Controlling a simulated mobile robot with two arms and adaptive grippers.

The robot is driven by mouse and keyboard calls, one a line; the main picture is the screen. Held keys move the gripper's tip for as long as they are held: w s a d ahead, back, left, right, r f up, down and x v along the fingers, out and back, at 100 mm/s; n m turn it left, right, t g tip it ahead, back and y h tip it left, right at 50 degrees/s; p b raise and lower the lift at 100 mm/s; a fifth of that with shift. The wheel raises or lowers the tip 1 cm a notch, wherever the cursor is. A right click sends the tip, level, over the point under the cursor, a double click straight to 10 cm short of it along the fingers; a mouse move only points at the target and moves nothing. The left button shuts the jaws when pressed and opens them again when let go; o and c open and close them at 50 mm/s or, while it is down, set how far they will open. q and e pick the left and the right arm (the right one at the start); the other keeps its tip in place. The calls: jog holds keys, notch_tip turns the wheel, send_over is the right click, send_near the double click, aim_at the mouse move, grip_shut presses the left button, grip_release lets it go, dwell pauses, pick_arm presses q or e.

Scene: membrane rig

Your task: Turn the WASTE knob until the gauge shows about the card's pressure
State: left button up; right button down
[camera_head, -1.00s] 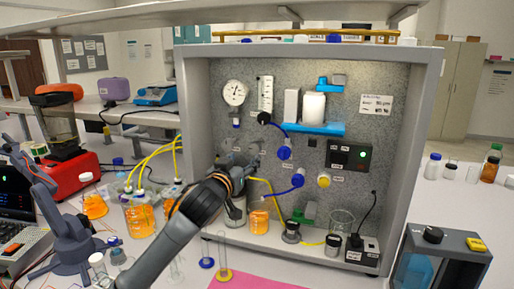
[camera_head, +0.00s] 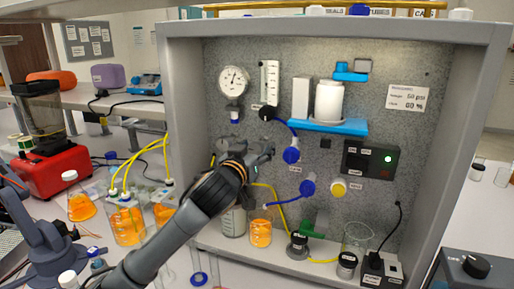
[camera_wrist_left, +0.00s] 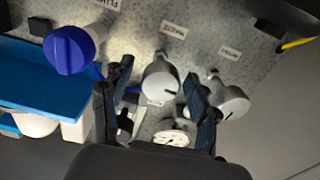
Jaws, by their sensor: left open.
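My left gripper (camera_head: 262,152) is in front of the panel, with its arm coming up from below left. In the left wrist view its open fingers (camera_wrist_left: 157,82) stand either side of a white-grey knob (camera_wrist_left: 160,84); contact cannot be told. A label that seems to read WASTE (camera_wrist_left: 174,30) is beside this knob. In the head view the gripper hides the knob. The round white gauge (camera_head: 233,82) is on the panel's upper left; its reading is too small to tell. The card (camera_head: 408,97) at the upper right seems to read 50 psi and 60 %. My right gripper is not in view.
Another pale knob (camera_wrist_left: 232,100) and a blue knob (camera_wrist_left: 70,50) flank the fingers in the wrist view. A blue shelf (camera_head: 326,126) with white containers stands out from the panel. Flasks with orange liquid (camera_head: 261,233) and tubing are below. The grey frame (camera_head: 178,120) encloses the panel.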

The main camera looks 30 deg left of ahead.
pick_arm(q)
jog(key=c, duration=1.2)
jog(key=shift+n+p, duration=0.35)
jog(key=shift+n, duration=1.65)
jog(key=o, duration=1.2)
jog(key=shift+w, duration=0.1)
jog(key=v, duration=0.7)
jog(key=shift+s, duration=0.25)
jog(key=shift+f, duration=0.1)
